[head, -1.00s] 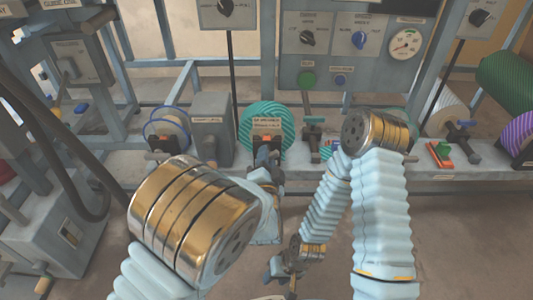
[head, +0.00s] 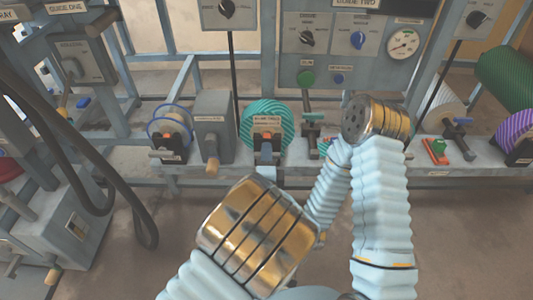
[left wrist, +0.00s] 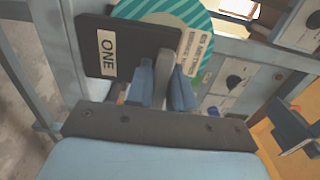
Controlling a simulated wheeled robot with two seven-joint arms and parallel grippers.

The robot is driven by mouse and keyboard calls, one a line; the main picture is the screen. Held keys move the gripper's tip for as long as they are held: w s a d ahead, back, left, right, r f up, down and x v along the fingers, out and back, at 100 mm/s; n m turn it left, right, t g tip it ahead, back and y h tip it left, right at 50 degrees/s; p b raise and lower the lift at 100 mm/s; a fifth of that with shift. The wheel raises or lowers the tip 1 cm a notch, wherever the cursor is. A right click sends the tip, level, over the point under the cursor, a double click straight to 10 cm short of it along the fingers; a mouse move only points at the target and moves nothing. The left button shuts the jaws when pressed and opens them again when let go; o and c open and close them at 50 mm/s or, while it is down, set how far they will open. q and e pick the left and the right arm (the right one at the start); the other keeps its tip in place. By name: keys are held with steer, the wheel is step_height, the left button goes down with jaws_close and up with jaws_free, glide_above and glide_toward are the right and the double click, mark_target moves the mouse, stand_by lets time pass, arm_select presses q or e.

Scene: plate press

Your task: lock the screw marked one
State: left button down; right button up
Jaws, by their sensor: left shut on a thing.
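In the left wrist view a dark plate marked ONE (left wrist: 128,48) stands in front of a teal striped roll. A short grey handle (left wrist: 166,78) rises beside the plate, and my left gripper (left wrist: 164,88) is shut on it with its two blue fingers. In the head view my left gripper (head: 266,160) shows only in part, low in front of the teal roll (head: 284,113). My gold-banded arm joint hides the rest of it. The screw's shaft is hidden. My right gripper is out of sight behind my arms.
A grey box (head: 212,115) with a knobbed lever and a blue-rimmed spool (head: 168,126) stand left of the teal roll. A T-handle (head: 311,117) is just right of it. A panel of knobs (head: 345,45) and a gauge (head: 403,42) rises behind. A black hose hangs at left.

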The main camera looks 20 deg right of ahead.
arm_select(q)
steer(key=shift+s+f, duration=0.1)
steer(key=shift+f, duration=0.05)
steer(key=c, duration=1.1)
jaws_free()
steer(key=v, duration=1.3)
steer(key=shift+s+a, duration=0.1)
steer(key=shift+s, duration=0.25)
